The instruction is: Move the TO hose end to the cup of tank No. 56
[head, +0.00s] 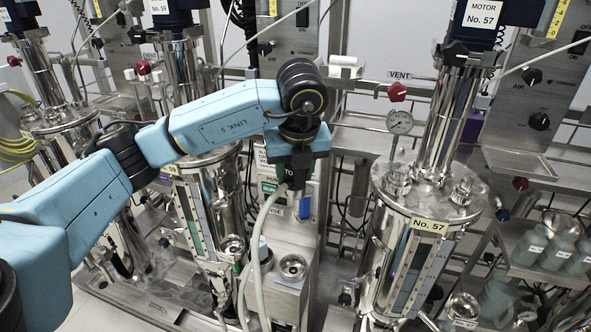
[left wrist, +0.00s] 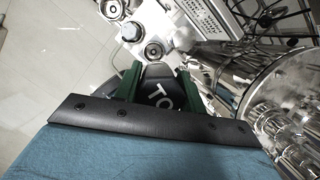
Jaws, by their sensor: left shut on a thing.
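My left gripper (head: 297,168) is shut on the TO hose end, whose black body marked "TO" (left wrist: 160,94) sits between the green fingers in the left wrist view. A pale hose (head: 256,235) hangs from there in a loop. No label reading No. 56 can be made out on any tank, so I cannot tell its cup. My right gripper is out of view.
Tank No. 57 (head: 408,245) stands to the right of the hose end. Another steel tank (head: 205,205) stands to the left. Open steel cups (head: 292,266) (head: 232,246) (head: 462,305) stand low at the front. Pipes and a gauge (head: 400,122) lie behind. Bottles (head: 545,248) stand at the right.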

